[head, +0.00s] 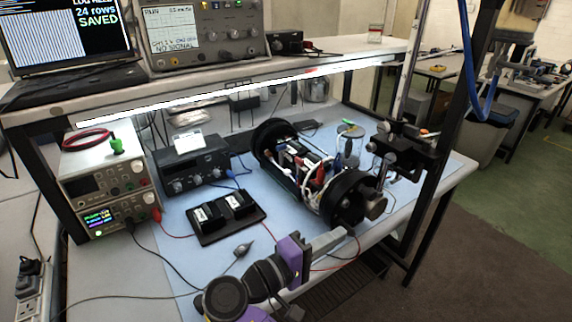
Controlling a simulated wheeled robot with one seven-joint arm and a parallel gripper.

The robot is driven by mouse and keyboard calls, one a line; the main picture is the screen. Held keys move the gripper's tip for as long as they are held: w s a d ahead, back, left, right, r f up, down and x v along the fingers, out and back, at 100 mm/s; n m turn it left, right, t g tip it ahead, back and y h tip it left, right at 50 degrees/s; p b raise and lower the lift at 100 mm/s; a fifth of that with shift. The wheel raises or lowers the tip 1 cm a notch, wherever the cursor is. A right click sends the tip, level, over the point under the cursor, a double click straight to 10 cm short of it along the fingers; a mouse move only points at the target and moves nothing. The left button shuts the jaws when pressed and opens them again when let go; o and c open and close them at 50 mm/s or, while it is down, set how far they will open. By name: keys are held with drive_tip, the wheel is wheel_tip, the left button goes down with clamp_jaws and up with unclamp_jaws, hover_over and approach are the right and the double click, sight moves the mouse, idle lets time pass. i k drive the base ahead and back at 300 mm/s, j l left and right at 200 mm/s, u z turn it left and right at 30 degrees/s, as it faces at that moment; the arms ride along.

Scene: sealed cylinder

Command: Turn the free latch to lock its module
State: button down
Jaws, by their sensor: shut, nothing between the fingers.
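An open cylinder frame lies on the blue bench mat, with a black round end cap at the left (268,138) and another at the right (350,200). Between the caps are rods and several small electronic modules (300,165) with red, white and green parts. The latches are too small to tell apart, so I cannot tell which is free or how it is turned. My gripper (346,236) is shut and empty, with grey fingers reaching right from the purple wrist. Its tip appears just in front of the right end cap; I cannot tell whether they touch.
A black tray (218,232) with two dark modules lies left of the cylinder. Power supplies (105,180) and a black instrument (192,168) stand behind. A clamp stand (405,150) is at the right. Red and black cables cross the mat near my arm.

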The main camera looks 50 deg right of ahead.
sight(300, 163)
drive_tip(key=i, duration=0.9)
